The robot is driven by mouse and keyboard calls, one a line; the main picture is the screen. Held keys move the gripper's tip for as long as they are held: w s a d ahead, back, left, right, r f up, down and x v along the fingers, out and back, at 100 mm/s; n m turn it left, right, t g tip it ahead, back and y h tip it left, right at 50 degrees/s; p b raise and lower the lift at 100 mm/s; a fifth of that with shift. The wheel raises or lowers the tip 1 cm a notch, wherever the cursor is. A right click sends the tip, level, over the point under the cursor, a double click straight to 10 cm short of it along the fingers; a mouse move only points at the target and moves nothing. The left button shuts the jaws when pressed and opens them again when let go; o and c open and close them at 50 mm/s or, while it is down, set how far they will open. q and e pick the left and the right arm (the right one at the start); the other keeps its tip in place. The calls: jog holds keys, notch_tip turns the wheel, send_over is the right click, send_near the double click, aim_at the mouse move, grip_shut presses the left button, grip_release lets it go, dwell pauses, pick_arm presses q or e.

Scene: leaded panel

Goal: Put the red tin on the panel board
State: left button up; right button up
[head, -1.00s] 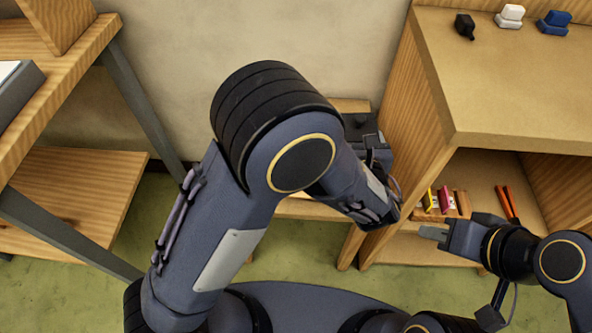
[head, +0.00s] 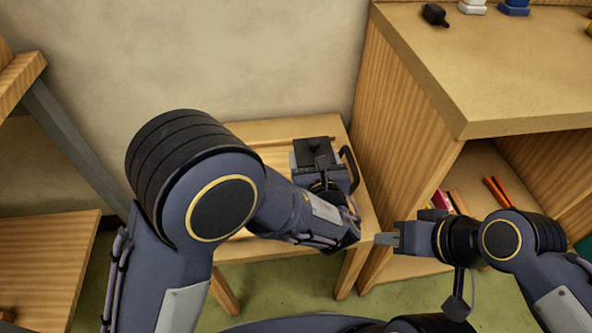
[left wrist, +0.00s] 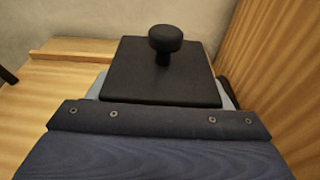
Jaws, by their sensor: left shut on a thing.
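My left gripper (head: 322,168) is shut on a dark object with a flat square black top and a round knob (head: 315,146). The same black-topped object (left wrist: 160,75) fills the middle of the left wrist view; its sides are mostly hidden, and no red shows on it. It is over a low wooden table; I cannot tell whether it touches the surface. A pale wooden board with a raised strip (left wrist: 95,45) lies on that table, largely hidden by my arm. My right gripper (head: 384,239) is in front of the shelf unit, its jaw opening unclear.
The low table (head: 235,130) stands against the wall, beside a wooden shelf unit (head: 400,110). Inside the unit are a pinkish-red item (head: 440,200) and orange-red sticks (head: 497,191). A black item (head: 434,14) sits on top. Another wooden shelf (head: 45,255) is at left.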

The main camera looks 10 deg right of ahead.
pick_arm(q)
jog(key=shift+w+a+f+b, duration=0.15)
jog(key=shift+a+f+b, duration=0.05)
jog(key=shift+f+b, duration=0.25)
jog(key=f+b, duration=0.2)
jog(key=w+a+f, duration=0.1)
jog(key=f, duration=0.1)
jog(key=shift+f+b, duration=0.1)
jog(key=shift+b, duration=0.3)
jog(key=shift+s+d, duration=0.1)
jog(key=shift+f, duration=0.15)
jog(key=o, duration=2)
